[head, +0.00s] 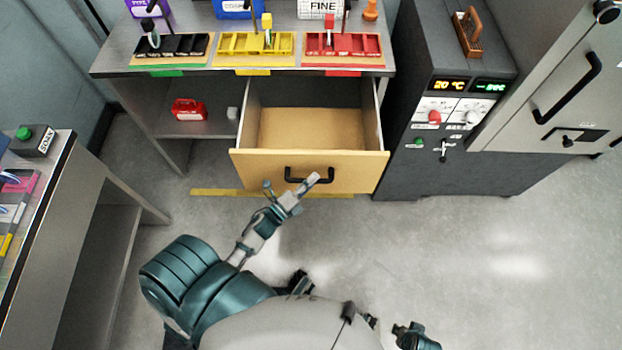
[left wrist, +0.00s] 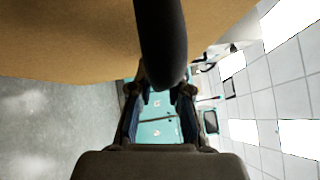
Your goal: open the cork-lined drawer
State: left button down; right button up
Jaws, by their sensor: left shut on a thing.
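The cork-lined drawer (head: 314,129) is pulled well out from under the bench in the head view. Its tan floor is bare, and its pale wooden front (head: 345,172) faces me. A black bar handle (head: 318,170) is on that front.
The bench top (head: 195,25) above holds black, yellow and red racks. A red case (head: 187,110) sits on the shelf left of the drawer. A dark cabinet with displays (head: 455,130) stands close on the right. Another bench (head: 70,230) is at left. The floor in front is clear.

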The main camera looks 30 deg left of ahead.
pick_arm(q)
jog(key=c, duration=1.2)
grip_release()
jog(key=shift+f, duration=0.3)
jog(key=shift+c, duration=0.2)
jog(key=shift+o, duration=0.7)
jog(key=shift+r, duration=0.1)
jog(key=v, duration=1.2)
